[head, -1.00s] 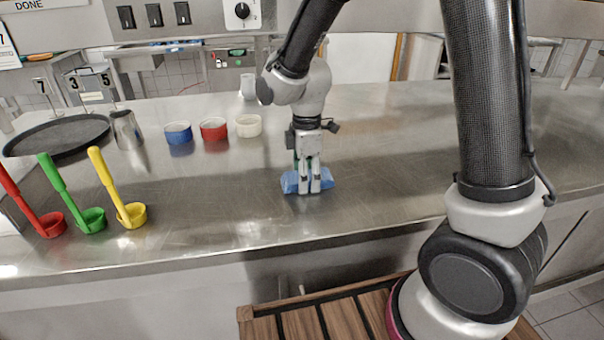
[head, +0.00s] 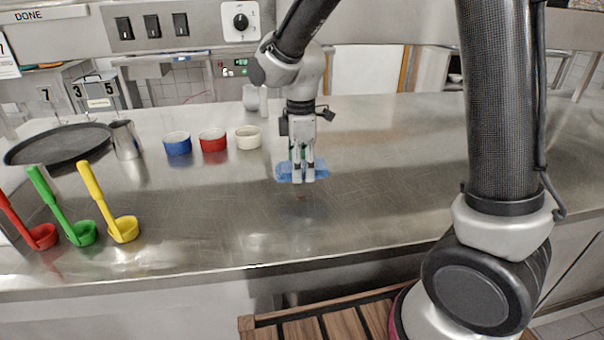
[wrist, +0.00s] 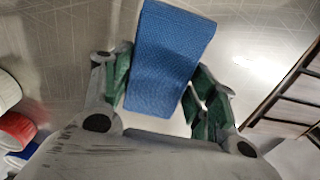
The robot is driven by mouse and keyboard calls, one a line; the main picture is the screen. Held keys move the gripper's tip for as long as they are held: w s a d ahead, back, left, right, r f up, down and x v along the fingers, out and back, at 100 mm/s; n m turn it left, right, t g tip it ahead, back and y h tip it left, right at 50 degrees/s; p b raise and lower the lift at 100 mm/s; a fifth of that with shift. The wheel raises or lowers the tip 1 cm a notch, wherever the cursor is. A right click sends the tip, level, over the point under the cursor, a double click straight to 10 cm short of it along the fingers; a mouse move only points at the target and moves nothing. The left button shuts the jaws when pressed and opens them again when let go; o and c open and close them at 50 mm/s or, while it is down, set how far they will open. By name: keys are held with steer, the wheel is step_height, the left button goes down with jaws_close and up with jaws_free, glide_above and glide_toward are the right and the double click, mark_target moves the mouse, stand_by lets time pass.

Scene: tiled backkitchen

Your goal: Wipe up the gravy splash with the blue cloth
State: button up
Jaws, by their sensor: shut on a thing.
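My gripper (head: 304,177) is shut on the blue cloth (head: 284,172), pointing down over the steel counter. The cloth sticks out on both sides of the fingers. In the wrist view the cloth (wrist: 168,50) runs as a folded blue strip between the green-padded fingers. It seems to be a little above the counter, but the gap is hard to judge. A faint brownish mark (head: 303,198) shows on the counter just in front of the cloth; I cannot tell whether it is gravy or a reflection. No other splash is clear.
Red (head: 43,236), green (head: 82,233) and yellow (head: 124,229) ladles lie at the front left. Blue (head: 178,146), red (head: 213,142) and white (head: 248,140) bowls stand behind. A steel jug (head: 126,140) and black round tray (head: 40,146) are further left. The counter right of my gripper is clear.

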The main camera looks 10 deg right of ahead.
steer(key=shift+r, duration=1.4)
